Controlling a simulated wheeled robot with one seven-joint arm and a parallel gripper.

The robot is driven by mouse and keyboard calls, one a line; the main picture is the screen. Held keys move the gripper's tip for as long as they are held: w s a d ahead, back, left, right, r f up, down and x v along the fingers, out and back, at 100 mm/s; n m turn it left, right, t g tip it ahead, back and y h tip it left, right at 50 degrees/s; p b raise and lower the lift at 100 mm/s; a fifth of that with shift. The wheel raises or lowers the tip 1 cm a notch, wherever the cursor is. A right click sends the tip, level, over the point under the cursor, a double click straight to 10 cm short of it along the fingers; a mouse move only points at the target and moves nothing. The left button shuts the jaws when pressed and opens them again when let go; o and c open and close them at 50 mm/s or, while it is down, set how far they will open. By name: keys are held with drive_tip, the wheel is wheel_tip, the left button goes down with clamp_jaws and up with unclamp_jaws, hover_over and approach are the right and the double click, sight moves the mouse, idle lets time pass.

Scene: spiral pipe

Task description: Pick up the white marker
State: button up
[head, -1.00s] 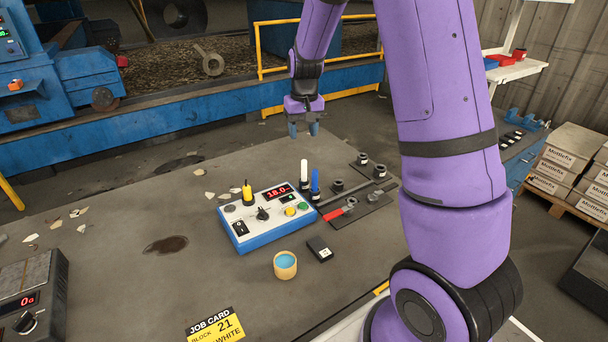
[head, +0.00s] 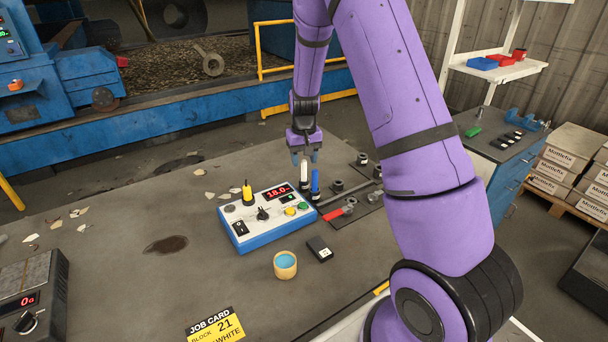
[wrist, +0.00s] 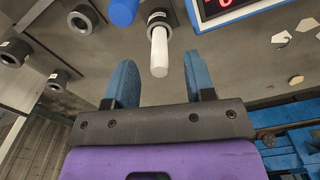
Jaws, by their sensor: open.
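The white marker (head: 304,172) stands upright in a dark holder at the back right of the blue-and-white control box (head: 262,222). Its top is partly covered by my gripper in the head view. My gripper (head: 306,160) is open and empty, pointing down close above the marker. In the wrist view the white marker (wrist: 159,52) shows between the lines of the two blue fingers (wrist: 160,82), ahead of the palm. I cannot tell whether its top is between the fingertips. A blue marker (head: 315,184) stands upright right beside it, and in the wrist view (wrist: 123,11).
Dark round sockets (head: 338,186) and a red-handled tool (head: 336,213) lie to the right. The table's left part is mostly free.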

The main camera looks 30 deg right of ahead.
sight(304, 175)
drive_tip(key=f, duration=0.4)
drive_tip(key=shift+w+d, duration=0.1)
drive_tip(key=shift+w, duration=0.1)
clamp_jaws()
